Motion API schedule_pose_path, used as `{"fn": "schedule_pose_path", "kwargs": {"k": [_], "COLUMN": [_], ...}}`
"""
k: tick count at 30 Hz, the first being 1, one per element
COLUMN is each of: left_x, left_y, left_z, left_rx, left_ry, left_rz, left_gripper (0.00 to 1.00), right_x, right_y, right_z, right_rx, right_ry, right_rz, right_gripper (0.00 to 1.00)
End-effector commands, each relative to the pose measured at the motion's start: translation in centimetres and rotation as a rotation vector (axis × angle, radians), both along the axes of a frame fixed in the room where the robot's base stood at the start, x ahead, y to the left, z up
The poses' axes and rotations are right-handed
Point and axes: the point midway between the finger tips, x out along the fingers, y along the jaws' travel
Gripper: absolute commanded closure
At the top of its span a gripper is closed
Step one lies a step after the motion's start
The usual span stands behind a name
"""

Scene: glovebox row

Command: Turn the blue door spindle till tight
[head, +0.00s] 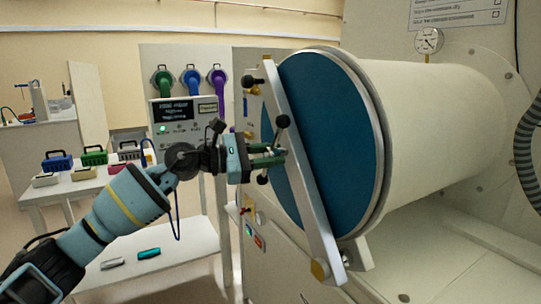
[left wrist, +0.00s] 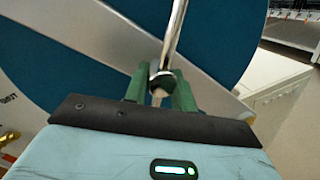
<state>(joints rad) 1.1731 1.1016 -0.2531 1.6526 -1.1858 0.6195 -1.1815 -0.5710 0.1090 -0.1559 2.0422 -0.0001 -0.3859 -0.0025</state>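The blue round door (head: 335,130) closes the end of a white cylinder, with a silver bar (head: 300,175) slanting across it. The door spindle has a metal cross-handle with black ball ends (head: 282,121) in front of the bar; a lower ball (head: 263,180) also shows. My left gripper (head: 272,156) is at the spindle's middle. In the left wrist view its green fingers (left wrist: 160,92) lie on both sides of the spindle hub (left wrist: 162,77), with no clear gap, and the handle rod (left wrist: 175,32) rises above them. My right gripper is not in view.
The white cylinder (head: 440,120) fills the right, with a gauge (head: 429,41) above. A panel with green, blue and purple handles (head: 190,82) stands behind. A side table holds small cases (head: 57,163). A low shelf (head: 180,255) holds two small items.

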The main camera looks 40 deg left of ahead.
Motion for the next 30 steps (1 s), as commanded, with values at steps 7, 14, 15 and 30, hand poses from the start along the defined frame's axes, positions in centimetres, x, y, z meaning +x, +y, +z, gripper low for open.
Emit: {"fn": "schedule_pose_path", "kwargs": {"k": [7,14,15,30], "left_x": [0.0,-0.9,-1.3,-5.7], "left_y": [0.0,0.7,1.1,4.1], "left_z": [0.0,-0.3,-0.4,-0.3], "left_rx": [-0.003,-0.003,-0.002,-0.003], "left_ry": [0.001,0.005,0.006,0.004], "left_rz": [0.000,0.002,0.002,0.001], "left_gripper": [0.70,0.70,0.70,0.70], "right_x": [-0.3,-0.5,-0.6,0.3], "right_y": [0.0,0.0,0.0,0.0], "right_z": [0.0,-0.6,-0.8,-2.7], "right_rx": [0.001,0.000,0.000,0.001], "right_ry": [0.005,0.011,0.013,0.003], "right_rz": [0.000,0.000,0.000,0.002], "right_gripper": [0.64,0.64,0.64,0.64]}}
